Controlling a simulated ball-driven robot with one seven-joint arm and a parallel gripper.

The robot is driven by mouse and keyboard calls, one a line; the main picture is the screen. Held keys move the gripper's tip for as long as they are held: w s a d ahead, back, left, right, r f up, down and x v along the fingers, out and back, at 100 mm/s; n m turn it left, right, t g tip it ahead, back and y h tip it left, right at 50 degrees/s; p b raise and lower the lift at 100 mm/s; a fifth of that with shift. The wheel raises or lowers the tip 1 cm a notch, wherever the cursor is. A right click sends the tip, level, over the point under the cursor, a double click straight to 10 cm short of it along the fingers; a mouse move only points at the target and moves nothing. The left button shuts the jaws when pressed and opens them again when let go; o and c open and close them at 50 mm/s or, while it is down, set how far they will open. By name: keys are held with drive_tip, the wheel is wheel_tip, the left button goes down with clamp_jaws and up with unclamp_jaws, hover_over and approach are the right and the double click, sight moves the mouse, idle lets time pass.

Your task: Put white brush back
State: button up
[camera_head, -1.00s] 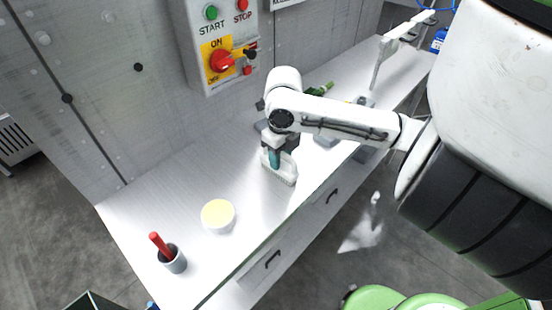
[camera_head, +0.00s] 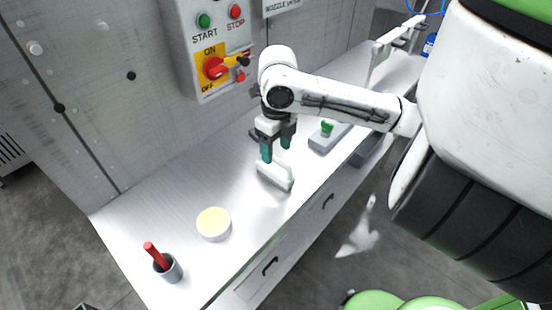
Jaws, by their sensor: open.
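The white brush (camera_head: 278,178), a pale block, lies on the bench top near its middle in the head view. My gripper (camera_head: 276,156) points down just above the brush's back end, with its two teal fingers apart. The fingertips hide a little of that end. I cannot tell whether a finger touches the brush. Nothing shows held between the fingers.
A grey block with a green knob (camera_head: 327,128) stands right of my gripper. A white tub with a yellow top (camera_head: 213,223) and a grey cup (camera_head: 170,270) holding a red-handled thing stand to the left. A control box (camera_head: 205,50) hangs on the wall behind.

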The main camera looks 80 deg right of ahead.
wheel_tip(320, 180, up, 6)
drive_tip(key=shift+c, duration=0.3)
idle(1.2)
